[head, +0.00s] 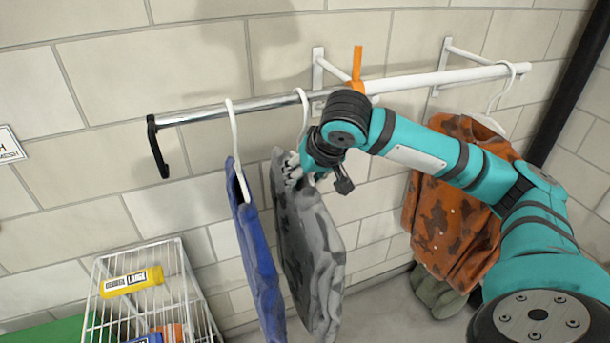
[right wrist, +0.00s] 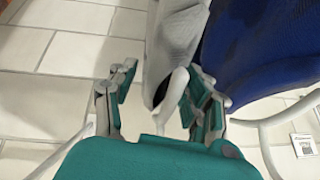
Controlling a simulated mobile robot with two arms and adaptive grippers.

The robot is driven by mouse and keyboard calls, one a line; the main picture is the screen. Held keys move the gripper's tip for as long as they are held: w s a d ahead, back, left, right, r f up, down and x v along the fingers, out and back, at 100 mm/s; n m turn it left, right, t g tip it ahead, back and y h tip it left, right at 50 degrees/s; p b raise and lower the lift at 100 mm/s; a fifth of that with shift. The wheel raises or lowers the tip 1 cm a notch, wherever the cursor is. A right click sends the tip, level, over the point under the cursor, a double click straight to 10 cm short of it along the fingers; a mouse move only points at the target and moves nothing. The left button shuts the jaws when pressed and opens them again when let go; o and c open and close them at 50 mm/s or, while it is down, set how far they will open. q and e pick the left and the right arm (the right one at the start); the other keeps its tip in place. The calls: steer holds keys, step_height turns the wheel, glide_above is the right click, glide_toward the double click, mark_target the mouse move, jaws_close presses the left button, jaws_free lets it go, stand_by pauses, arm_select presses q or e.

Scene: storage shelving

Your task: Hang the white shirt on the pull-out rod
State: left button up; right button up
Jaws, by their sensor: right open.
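The pull-out rod (head: 200,113) is a chrome bar with a black handle end, sticking out left from a white bar. A pale grey-white shirt with darker grey patches (head: 312,255) hangs below it on a white hanger (head: 304,112), whose hook appears to be over the chrome rod. No plain white shirt shows. My right gripper (head: 308,172) is at this shirt's collar. In the right wrist view its open fingers (right wrist: 163,82) stand either side of the hanger (right wrist: 172,95) and the shirt's pale collar (right wrist: 180,40). My left gripper is not in view.
A blue shirt (head: 256,260) hangs on the rod just left of the grey-white one. An orange patterned shirt (head: 450,215) hangs from the white bar (head: 440,78) at right. An orange lever (head: 357,65) stands at the bar.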

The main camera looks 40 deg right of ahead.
steer(key=v, duration=1.2)
